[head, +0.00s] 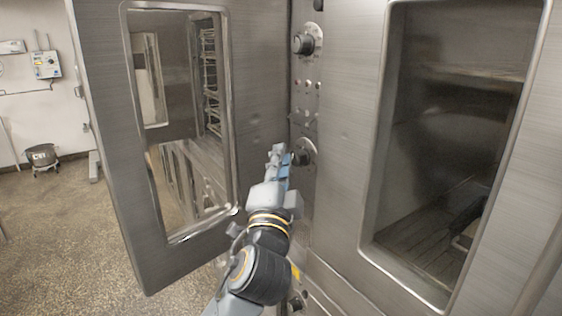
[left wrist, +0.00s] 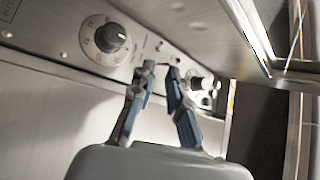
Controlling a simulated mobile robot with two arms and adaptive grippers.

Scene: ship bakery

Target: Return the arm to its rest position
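My left gripper (head: 278,158) reaches forward from the bottom of the head view, in front of the steel control panel between an open door and a windowed oven door. In the left wrist view, the fingers of the left gripper (left wrist: 161,72) stand apart with a narrow gap and hold nothing. Beyond the fingertips is the control panel (left wrist: 60,28) with its dials. I cannot tell the exact distance from fingertips to panel. My right gripper is in neither view.
An open steel door (head: 100,150) with a window stands left of my arm. An oven door (head: 370,150) with a dark window is on the right. Panel knobs (head: 304,42) stick out ahead. A metal bowl (head: 42,156) stands far left; the floor (head: 60,240) there is clear.

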